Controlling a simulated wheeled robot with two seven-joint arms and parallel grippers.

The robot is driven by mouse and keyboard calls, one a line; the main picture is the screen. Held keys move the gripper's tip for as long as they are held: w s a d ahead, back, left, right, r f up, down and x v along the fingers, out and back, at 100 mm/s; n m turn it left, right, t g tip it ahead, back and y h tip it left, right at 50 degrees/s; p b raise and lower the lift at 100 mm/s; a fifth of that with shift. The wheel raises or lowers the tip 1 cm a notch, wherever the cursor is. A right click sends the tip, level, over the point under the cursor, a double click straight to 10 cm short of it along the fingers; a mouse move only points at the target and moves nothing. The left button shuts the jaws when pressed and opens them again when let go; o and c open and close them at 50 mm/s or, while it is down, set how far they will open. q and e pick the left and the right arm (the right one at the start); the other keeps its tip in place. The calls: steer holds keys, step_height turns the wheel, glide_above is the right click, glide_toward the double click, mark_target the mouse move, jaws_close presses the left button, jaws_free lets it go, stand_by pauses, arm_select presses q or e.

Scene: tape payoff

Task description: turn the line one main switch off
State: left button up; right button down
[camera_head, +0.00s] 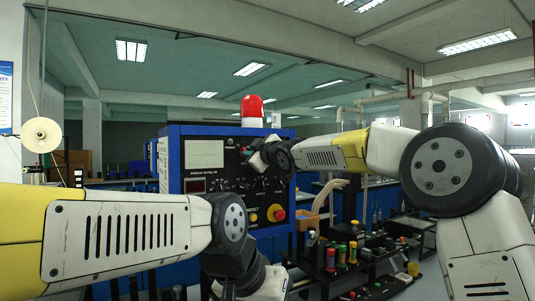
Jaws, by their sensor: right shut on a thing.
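A blue control cabinet (173,150) stands ahead with a dark front panel that carries a pale screen, small knobs, a yellow button and a red push button. My right gripper (257,154) reaches in from the right to the panel's upper right part. It is shut on what looks like the line one main switch, which its fingers and wrist mostly hide. I cannot read the switch's position or its label.
A red beacon (252,111) sits on the cabinet's top. The red push button (277,212) is below my right gripper. A white reel (41,135) is at the far left.

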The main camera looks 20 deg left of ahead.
steer(key=c, duration=1.5)
jaws_free()
steer(key=v, duration=0.7)
steer(key=shift+s+d, duration=0.25)
steer(key=shift+d, duration=0.05)
steer(key=shift+d, duration=0.1)
steer(key=s+d+f+m+h, duration=0.3)
steer(key=d+f+m, duration=0.1)
steer(key=d, duration=0.6)
steer(key=s+d+f+m+g+h, duration=0.1)
steer(key=s+d+f+m+h, duration=0.3)
steer(key=d, duration=0.6)
steer(key=s+d+f+m+h, duration=0.3)
steer(key=d+f, duration=0.2)
steer(key=d, duration=0.5)
steer(key=s+d+f+m+g, duration=0.2)
steer(key=s+d+f, duration=0.3)
steer(key=s, duration=0.5)
steer(key=s+d+f+m+g+h, duration=0.1)
steer(key=s+d+f+m+g, duration=0.1)
steer(key=s+d+f+m, duration=0.3)
steer(key=s+d+f, duration=0.1)
steer(key=s+f, duration=0.3)
steer(key=shift+s+f+g, duration=0.3)
steer(key=shift+s+g, duration=0.1)
